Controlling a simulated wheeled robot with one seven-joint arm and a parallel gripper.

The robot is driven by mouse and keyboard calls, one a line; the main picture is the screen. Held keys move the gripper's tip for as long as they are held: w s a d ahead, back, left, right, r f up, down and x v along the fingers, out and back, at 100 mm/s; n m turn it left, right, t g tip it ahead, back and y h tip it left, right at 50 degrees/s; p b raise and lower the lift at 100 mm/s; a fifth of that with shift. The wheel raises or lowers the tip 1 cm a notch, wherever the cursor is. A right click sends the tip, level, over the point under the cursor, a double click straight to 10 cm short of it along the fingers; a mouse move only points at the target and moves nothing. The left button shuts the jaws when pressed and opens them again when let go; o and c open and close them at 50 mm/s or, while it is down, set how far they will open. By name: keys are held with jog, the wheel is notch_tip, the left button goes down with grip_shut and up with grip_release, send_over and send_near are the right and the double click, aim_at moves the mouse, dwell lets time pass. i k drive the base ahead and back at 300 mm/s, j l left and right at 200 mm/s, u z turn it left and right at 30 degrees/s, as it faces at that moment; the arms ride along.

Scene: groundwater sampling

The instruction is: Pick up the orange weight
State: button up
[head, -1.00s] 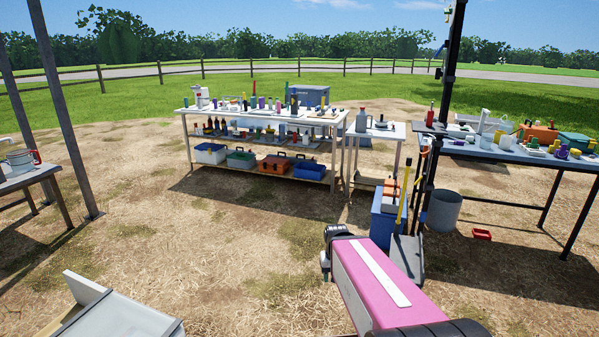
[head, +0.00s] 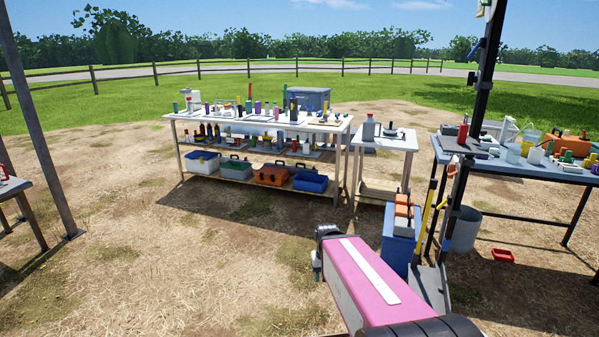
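I cannot make out an orange weight for certain in the head view; the small things on the tables are too far off to tell apart. My pink arm reaches forward at the bottom centre. At its far end a small dark and pale part (head: 317,262) shows, which may belong to my gripper; its fingers cannot be made out. The white shelved table (head: 262,123) stands ahead with many bottles and small items on its top. A grey-topped table (head: 500,168) at the right also holds many small coloured items.
A small white table (head: 385,143) stands right of the shelved one. A blue box with an orange top (head: 400,238), a dark post (head: 478,110), a grey bucket (head: 462,229) and a red tray (head: 503,255) are at the right. Open straw ground (head: 150,250) lies ahead and left.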

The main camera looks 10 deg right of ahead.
aim_at(399, 200)
jog(key=i, duration=3.25)
jog(key=i+z, duration=0.25)
jog(key=i+j+z, duration=0.1)
jog(key=z, duration=0.2)
jog(key=i+z, duration=0.1)
jog(key=z, duration=0.35)
jog(key=j+z, duration=0.1)
jog(key=z, duration=0.35)
jog(key=i+j+z, duration=0.1)
jog(key=z, duration=0.35)
jog(key=i+j+z, duration=0.1)
jog(key=z, duration=0.4)
